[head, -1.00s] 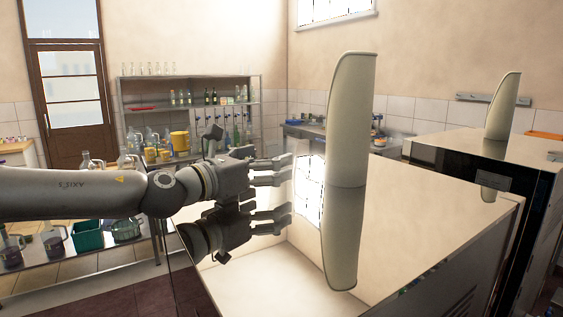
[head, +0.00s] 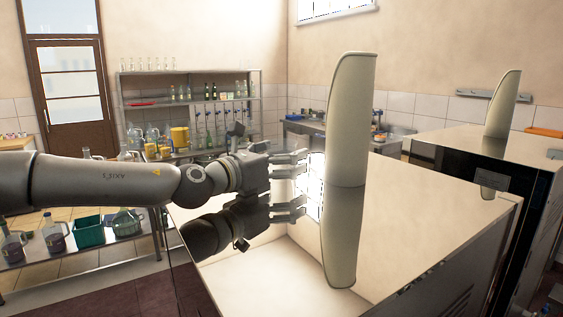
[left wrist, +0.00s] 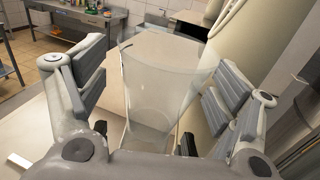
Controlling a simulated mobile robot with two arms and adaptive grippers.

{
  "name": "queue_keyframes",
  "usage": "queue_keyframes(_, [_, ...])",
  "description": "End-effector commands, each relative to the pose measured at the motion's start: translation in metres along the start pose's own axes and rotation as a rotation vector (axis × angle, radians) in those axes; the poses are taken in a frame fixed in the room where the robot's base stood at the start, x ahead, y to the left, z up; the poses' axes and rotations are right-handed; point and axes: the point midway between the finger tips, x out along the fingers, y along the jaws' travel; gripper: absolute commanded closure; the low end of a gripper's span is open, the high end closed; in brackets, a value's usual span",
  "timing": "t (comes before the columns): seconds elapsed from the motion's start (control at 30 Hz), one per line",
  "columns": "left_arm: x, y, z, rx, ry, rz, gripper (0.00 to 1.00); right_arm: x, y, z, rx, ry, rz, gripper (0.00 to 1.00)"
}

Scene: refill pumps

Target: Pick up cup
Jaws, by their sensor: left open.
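A clear, see-through cup (left wrist: 160,98) stands upright between the spread fingers of my left gripper (left wrist: 153,75) in the left wrist view. The fingers are open on either side of it, and a gap shows on the left side. Contact on the right side is hard to judge. In the head view my left gripper (head: 298,164) reaches in from the left, just left of a tall pale curved handle (head: 352,120). I cannot make out the cup in the head view. My right gripper is not in view.
A second machine (head: 470,155) is at the right. Behind are a shelf of bottles (head: 190,80) and a low table (head: 80,258) with jugs and a green basket (head: 89,232).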

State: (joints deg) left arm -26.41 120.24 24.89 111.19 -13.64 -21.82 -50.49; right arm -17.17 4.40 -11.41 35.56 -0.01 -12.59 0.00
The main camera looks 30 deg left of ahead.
Motion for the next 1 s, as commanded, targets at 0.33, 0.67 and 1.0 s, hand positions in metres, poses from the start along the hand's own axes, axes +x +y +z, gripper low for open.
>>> queue_keyframes(0.33, [0.0, 0.0, 0.0, 0.0, 0.0, 0.0, 0.51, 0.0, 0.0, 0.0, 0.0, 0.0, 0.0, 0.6])
queue_keyframes(0.67, [0.0, 0.0, 0.0, 0.0, 0.0, 0.0, 0.51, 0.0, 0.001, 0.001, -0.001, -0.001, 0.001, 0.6])
queue_keyframes(1.0, [0.0, 0.0, 0.023, 0.004, -0.003, 0.0, 0.51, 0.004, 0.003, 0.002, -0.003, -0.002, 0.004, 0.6])
